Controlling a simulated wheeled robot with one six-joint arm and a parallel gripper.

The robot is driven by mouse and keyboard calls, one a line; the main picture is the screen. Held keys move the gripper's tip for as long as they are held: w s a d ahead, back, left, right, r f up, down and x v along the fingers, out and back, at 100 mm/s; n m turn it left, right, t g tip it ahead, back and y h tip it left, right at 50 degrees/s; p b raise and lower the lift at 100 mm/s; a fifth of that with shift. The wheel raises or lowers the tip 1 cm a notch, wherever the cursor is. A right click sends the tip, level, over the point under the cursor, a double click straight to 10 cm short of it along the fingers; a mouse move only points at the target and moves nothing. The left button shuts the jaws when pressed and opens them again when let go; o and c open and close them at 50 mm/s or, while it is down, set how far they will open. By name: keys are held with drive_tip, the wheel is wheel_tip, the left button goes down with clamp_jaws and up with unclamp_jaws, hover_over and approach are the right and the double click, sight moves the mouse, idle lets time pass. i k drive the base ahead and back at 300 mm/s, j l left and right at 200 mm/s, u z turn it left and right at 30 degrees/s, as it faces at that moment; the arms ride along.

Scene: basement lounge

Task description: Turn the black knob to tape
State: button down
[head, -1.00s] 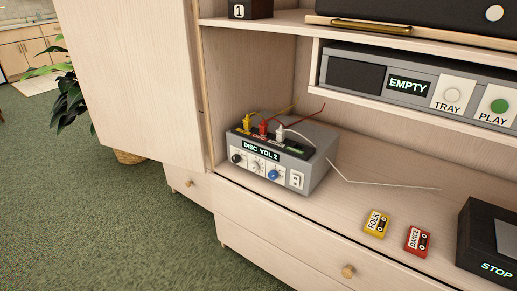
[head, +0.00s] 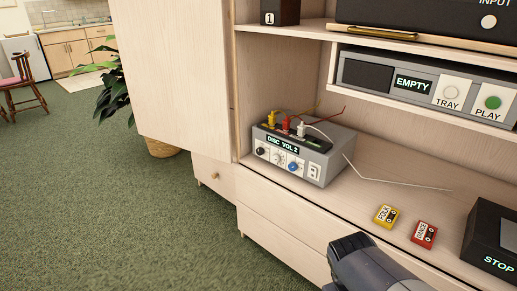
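The black knob (head: 261,151) is the leftmost of three knobs on the front of a grey switch box (head: 326,167). A pale knob and a blue knob (head: 293,166) sit to its right. The box's display (head: 283,145) reads "DISC VOL 2". The black knob's pointer is too small to read. A dark grey part of my arm rises at the bottom edge, in front of the cabinet and well short of the box. No gripper fingers show.
Yellow, red and white plugs stand on top of the box with wires. A yellow FOLK cassette (head: 386,216) and a red DANCE cassette (head: 424,235) lie on the shelf (head: 375,182). A black STOP unit (head: 490,240) is at right. An open cabinet door (head: 172,70) stands at left.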

sight(260, 151)
drive_tip(key=u, duration=0.2)
drive_tip(key=i+z, duration=0.35)
drive_tip(key=i, duration=0.15)
drive_tip(key=i+z, duration=0.3)
drive_tip(key=i, duration=0.15)
